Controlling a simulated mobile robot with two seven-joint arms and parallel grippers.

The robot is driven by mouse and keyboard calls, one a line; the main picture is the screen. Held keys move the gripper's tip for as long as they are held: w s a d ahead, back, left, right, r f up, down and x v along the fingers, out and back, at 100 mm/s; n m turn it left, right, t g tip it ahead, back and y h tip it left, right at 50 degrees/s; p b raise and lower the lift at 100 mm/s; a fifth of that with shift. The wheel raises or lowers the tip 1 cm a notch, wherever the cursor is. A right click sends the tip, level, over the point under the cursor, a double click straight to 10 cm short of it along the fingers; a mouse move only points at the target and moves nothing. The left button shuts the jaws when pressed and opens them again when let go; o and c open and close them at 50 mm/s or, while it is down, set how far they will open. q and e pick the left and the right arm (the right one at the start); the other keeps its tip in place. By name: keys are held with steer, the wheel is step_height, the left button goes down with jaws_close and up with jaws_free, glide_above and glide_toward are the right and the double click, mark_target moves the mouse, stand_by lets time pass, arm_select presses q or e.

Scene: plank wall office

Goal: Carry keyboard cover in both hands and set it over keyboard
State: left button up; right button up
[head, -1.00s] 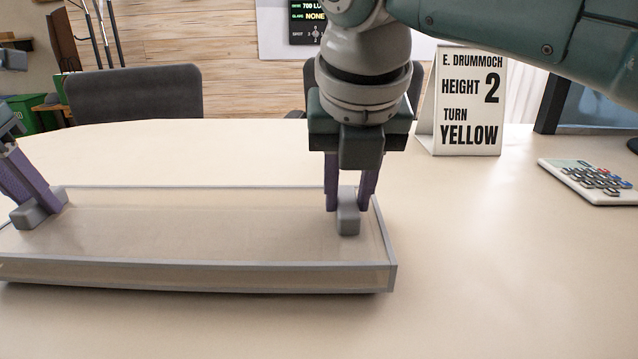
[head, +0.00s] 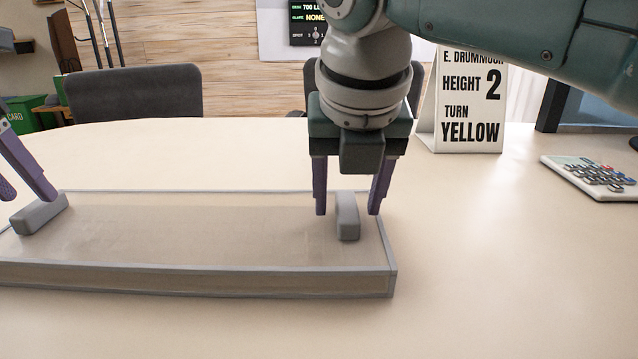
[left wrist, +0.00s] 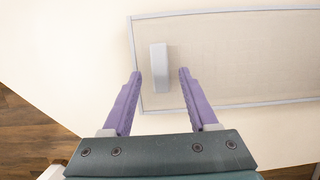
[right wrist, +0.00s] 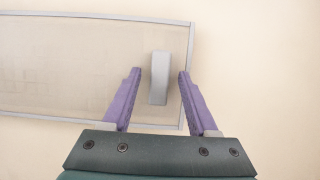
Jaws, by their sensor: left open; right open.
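The keyboard cover (head: 200,279) is a long, see-through box with grey edges and a grey handle at each end. It rests on the table. A faint grid, possibly the keyboard, shows through it in the right wrist view; I cannot make it out clearly. My left gripper (head: 28,197) is open at the left handle (head: 40,213), its fingers spread; that handle also shows in the left wrist view (left wrist: 160,68). My right gripper (head: 347,212) is open, its fingers on either side of the right handle (head: 347,217) and apart from it.
A white sign (head: 472,105) stands behind the cover to the right. A calculator (head: 592,176) lies at the right, near a dark monitor (head: 590,105). Chairs (head: 135,93) stand beyond the far edge. The table in front and to the right of the cover is clear.

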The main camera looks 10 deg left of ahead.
steer(key=shift+s+r, duration=0.2)
steer(key=shift+r, duration=0.4)
arm_select(q)
steer(key=v, duration=0.9)
arm_select(e)
steer(key=v, duration=1)
steer(key=shift+s+r, duration=0.25)
steer(key=shift+r, duration=0.05)
steer(key=shift+d, duration=0.15)
